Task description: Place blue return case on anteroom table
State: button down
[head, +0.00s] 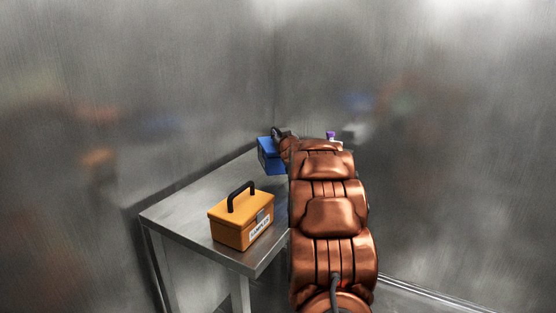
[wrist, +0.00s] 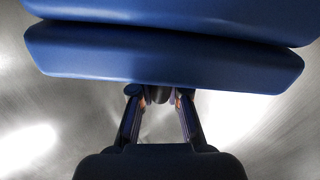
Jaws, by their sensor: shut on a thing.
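The blue return case (head: 268,157) is at the far end of the grey metal table (head: 175,212), left of my arm and partly hidden by it. I cannot tell whether its base touches the tabletop. My gripper (head: 280,133) is at the top of the case by its dark handle. In the wrist view the blue case (wrist: 165,58) fills the upper part, and my gripper (wrist: 158,95) is shut at its near edge; the handle itself is mostly hidden there.
An orange case (head: 240,222) with a black handle and a white label stands on the near part of the table. A small purple-topped item (head: 331,135) shows behind my arm. Metal walls close in behind and left of the table. The table's left side is bare.

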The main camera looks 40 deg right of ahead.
jog(key=shift+f+b, duration=0.4)
jog(key=shift+f, duration=2.45)
jog(key=shift+r, duration=0.1)
jog(key=c, duration=1.2)
grip_release()
jog(key=shift+o, duration=0.2)
jog(key=v, duration=1.2)
